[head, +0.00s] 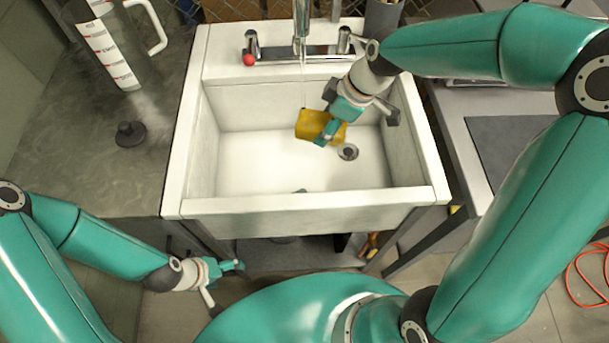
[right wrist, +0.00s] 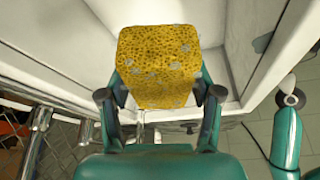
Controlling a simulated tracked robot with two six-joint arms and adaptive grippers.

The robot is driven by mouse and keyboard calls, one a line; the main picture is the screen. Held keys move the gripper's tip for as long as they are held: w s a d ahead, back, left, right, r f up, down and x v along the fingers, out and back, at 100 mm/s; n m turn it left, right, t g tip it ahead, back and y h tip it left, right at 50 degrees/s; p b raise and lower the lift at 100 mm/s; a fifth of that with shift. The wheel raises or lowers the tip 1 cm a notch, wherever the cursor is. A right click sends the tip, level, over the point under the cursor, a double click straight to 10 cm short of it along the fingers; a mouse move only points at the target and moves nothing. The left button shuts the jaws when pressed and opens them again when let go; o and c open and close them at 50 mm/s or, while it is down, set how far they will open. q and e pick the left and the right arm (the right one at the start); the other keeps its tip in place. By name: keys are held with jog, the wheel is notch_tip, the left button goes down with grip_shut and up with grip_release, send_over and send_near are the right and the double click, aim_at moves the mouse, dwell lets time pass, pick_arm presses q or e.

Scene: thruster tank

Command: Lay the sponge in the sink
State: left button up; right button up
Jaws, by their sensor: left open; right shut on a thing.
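A yellow sponge (head: 308,124) is inside the outline of the white sink (head: 190,150) in the head view, near the drain. My right gripper (head: 322,138) is shut on it. In the right wrist view the sponge (right wrist: 158,65) sits between the two fingers of my right gripper (right wrist: 160,100). Its height above the sink floor is hard to tell. My left gripper (head: 226,282) is open and empty, low in front of the sink's left side.
The faucet (head: 301,25) stands at the sink's back with a thin stream of water falling. A red ball (head: 249,60) is by the left tap. A measuring jug (head: 108,45) and a black stopper (head: 130,133) stand on the left counter. A grey surface lies to the right.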

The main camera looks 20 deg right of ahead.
pick_arm(q)
notch_tip(320, 180, down, 14)
jog(key=b, duration=1.2)
pick_arm(e)
notch_tip(320, 180, down, 4)
jog(key=n+g, duration=0.1)
jog(key=n, duration=0.2)
pick_arm(q)
notch_tip(320, 180, down, 4)
jog(key=b, duration=0.4)
jog(key=shift+f+b, duration=0.15)
jog(key=shift+b, duration=0.2)
pick_arm(e)
send_near(314, 183)
jog(key=shift+y, duration=0.4)
jog(key=x, duration=0.6)
jog(key=shift+d+f, duration=0.25)
pick_arm(q)
jog(key=shift+f, duration=0.15)
pick_arm(e)
jog(key=shift+f, duration=0.1)
jog(key=o, duration=1.2)
